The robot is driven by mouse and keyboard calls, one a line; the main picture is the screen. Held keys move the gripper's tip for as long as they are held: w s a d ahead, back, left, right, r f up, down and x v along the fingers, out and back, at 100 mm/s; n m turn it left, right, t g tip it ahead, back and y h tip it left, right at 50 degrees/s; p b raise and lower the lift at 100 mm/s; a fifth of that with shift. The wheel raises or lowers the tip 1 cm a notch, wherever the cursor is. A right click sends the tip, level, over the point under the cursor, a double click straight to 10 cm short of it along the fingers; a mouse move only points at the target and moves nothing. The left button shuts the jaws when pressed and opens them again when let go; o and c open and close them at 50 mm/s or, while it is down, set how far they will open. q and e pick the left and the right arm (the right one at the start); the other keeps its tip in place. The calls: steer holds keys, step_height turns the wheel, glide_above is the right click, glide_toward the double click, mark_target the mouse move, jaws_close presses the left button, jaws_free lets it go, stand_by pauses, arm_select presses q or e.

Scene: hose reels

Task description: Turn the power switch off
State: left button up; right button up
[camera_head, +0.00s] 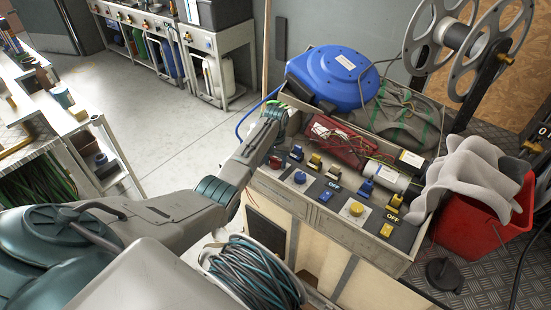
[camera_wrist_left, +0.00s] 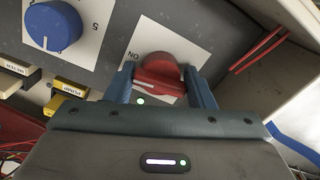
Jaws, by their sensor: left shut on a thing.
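The power switch is a red rotary knob (camera_wrist_left: 160,76) on a white plate marked "ON" in the left wrist view. A white mark shows on the knob's lower left side. The two fingers of my left gripper (camera_wrist_left: 162,88) stand on either side of the knob and are shut on it. In the head view a bit of red knob (camera_head: 275,162) shows at the left corner of the control panel (camera_head: 318,213), with my left gripper (camera_head: 275,146) over it. The fingertips are hard to make out there. My right gripper is not in view.
A blue dial (camera_wrist_left: 53,25) and yellow switches sit beside the knob. A yellow dial (camera_head: 356,209) is further along the panel. A blue hose reel (camera_head: 335,76) and red wiring lie behind. A red bucket (camera_head: 470,225) with a grey cloth stands at right.

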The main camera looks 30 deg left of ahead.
arm_select(q)
steer(key=n+p, duration=0.2)
steer(key=shift+r+n, duration=0.25)
steer(key=shift+n, duration=0.05)
steer(key=n+p, duration=0.2)
steer(key=n, duration=0.2)
steer(key=shift+p, duration=0.3)
steer(key=n+p, duration=0.1)
steer(key=n, duration=0.4)
steer(key=shift+w+p, duration=0.1)
steer(key=shift+p, duration=0.25)
steer(key=shift+f+n+p, duration=0.15)
steer(key=shift+n+p, duration=0.4)
steer(key=shift+n, duration=1.75)
steer(key=o, duration=0.7)
